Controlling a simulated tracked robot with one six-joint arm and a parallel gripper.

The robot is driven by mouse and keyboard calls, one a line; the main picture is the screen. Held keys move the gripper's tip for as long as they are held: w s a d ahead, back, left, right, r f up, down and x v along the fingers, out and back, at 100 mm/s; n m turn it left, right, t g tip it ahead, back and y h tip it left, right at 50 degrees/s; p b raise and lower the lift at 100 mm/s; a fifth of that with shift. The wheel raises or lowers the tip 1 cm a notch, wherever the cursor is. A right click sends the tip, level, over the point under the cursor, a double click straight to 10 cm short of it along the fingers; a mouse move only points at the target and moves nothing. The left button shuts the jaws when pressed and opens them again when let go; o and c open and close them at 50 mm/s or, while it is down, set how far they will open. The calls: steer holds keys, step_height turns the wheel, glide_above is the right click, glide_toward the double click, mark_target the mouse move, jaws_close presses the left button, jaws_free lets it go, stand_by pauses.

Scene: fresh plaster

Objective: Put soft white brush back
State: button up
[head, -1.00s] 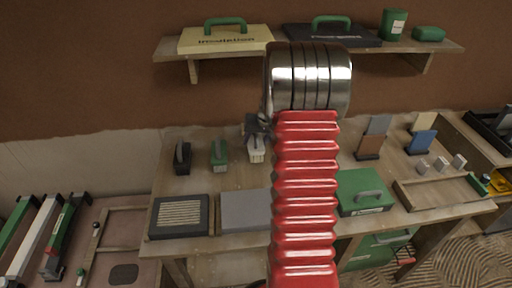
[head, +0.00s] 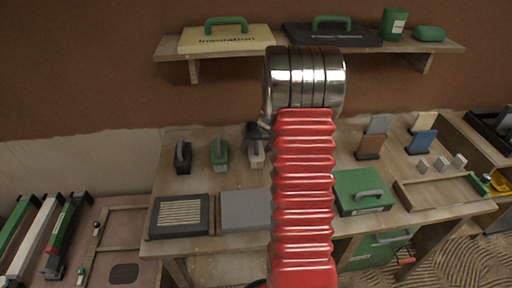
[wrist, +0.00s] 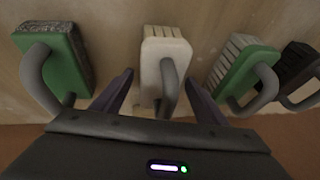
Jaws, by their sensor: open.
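The white brush (head: 257,158) stands on the workbench, partly hidden by my arm in the head view. In the wrist view the white brush (wrist: 166,47) is at the centre, with its grey handle towards me. My gripper (wrist: 159,77) is open, one finger on each side of that handle, and I see no finger touching it. In the head view my gripper (head: 256,136) is a dark shape just behind the brush, mostly covered by my red arm.
A green brush (wrist: 240,72) and a black tool (wrist: 296,72) stand on one side of it. A green block with a grey handle (wrist: 58,60) is close on the other. A shelf (head: 445,47) with cases runs above the workbench (head: 225,249).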

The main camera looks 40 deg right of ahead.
steer(key=v, duration=1.2)
steer(key=shift+r, duration=0.1)
stand_by(0.7)
steer(key=s+a+r+n, duration=0.2)
steer(key=a+r, duration=0.3)
steer(key=a, duration=0.6)
steer(key=s+a+r+n, duration=0.25)
steer(key=a+r, duration=0.25)
steer(key=a, duration=0.6)
steer(key=s+a+r+n, duration=0.1)
steer(key=s+a+n, duration=0.2)
steer(key=s+a, duration=1.1)
steer(key=shift+s+a+r+t+y, duration=0.2)
steer(key=shift+s+a+t+y, duration=0.1)
steer(key=shift+s+y, duration=0.15)
